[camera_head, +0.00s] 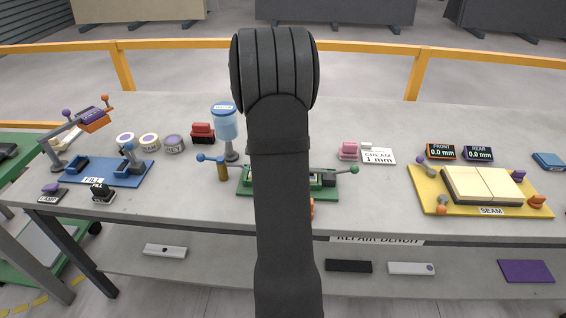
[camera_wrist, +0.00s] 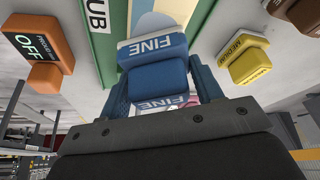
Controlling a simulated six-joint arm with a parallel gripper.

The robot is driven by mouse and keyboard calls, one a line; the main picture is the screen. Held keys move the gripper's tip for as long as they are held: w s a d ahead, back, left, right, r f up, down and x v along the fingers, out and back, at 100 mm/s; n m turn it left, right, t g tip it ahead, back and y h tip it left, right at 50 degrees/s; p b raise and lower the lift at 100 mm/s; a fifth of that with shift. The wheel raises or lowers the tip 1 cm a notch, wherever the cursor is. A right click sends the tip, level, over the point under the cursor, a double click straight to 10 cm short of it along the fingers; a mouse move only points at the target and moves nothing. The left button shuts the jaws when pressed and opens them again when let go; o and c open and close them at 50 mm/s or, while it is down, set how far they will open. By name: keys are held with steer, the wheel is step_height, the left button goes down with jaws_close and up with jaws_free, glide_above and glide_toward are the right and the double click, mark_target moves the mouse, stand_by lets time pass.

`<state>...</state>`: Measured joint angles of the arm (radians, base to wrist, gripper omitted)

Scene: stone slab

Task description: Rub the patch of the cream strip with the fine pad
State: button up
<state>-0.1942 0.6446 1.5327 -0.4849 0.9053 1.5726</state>
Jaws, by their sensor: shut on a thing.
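My gripper (camera_wrist: 160,90) is shut on the fine pad (camera_wrist: 156,73), a blue block with a white band marked FINE, in the middle of the wrist view. The green rub board (camera_wrist: 100,30) shows behind the pad in that view. In the head view my arm hides the gripper, the pad and the middle of the green board (camera_head: 246,186). A card marked CREAM 1 mm (camera_head: 378,156) lies on the bench.
A yellow block marked MEDIUM (camera_wrist: 247,65) and a brown block (camera_wrist: 303,14) are right in the wrist view. An orange readout showing OFF (camera_wrist: 38,50) is left. In the head view, a blue fill station (camera_head: 110,174) stands left and a yellow seam station (camera_head: 430,190) right.

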steer(key=shift+d, duration=0.55)
steer(key=shift+a, duration=3.5)
step_height(320, 180, up, 8)
steer(key=shift+r, duration=0.15)
